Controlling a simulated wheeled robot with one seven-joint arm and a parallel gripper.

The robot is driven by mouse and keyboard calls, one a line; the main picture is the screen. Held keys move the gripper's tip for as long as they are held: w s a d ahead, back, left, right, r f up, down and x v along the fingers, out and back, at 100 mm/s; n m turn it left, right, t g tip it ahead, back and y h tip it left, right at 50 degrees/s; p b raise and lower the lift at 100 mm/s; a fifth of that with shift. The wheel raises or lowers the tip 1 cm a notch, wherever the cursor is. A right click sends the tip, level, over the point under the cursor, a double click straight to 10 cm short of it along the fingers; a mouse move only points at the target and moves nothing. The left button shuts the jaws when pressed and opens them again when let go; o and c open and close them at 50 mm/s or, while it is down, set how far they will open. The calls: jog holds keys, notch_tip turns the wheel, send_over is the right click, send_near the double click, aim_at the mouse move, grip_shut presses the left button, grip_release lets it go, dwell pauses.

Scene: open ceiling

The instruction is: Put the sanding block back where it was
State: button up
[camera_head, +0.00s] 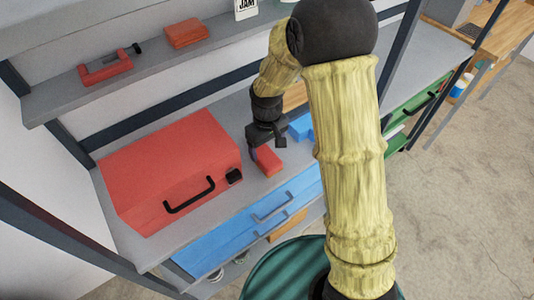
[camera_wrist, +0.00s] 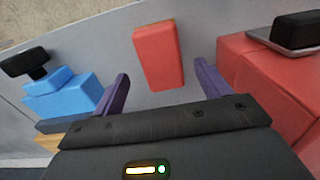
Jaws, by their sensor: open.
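A plain red rectangular block (camera_head: 268,161), which looks like the sanding block, lies on the grey shelf surface just right of the large red toolbox (camera_head: 165,170). My gripper (camera_head: 266,146) is right above or beside the block and partly hides it. In the wrist view the block (camera_wrist: 158,55) lies ahead of and between the two purple fingers of my gripper (camera_wrist: 160,88), with a gap on each side. The fingers are apart and hold nothing. A similar red block (camera_head: 187,33) rests on the upper shelf.
A blue stepped object (camera_head: 301,127) stands right of the red block; it also shows in the wrist view (camera_wrist: 62,95). A red tool (camera_head: 106,68) lies on the upper shelf (camera_head: 60,105). Blue drawers (camera_head: 255,215) are below the surface. The toolbox is close on the left.

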aim_at(267, 156)
notch_tip(267, 156, up, 7)
dwell(0.3)
jog(key=shift+r, duration=0.1)
dwell(0.4)
jog(key=s+d+r+m+t, duration=0.1)
jog(key=s+d+m, duration=0.5)
jog(key=s+d, duration=0.6)
jog(key=shift+s+d+r+m+t, duration=0.15)
jog(key=shift+d+r+m+t, duration=0.2)
jog(key=shift+d+t, duration=0.45)
jog(key=shift+a+f, duration=0.1)
jog(key=shift+f, duration=0.05)
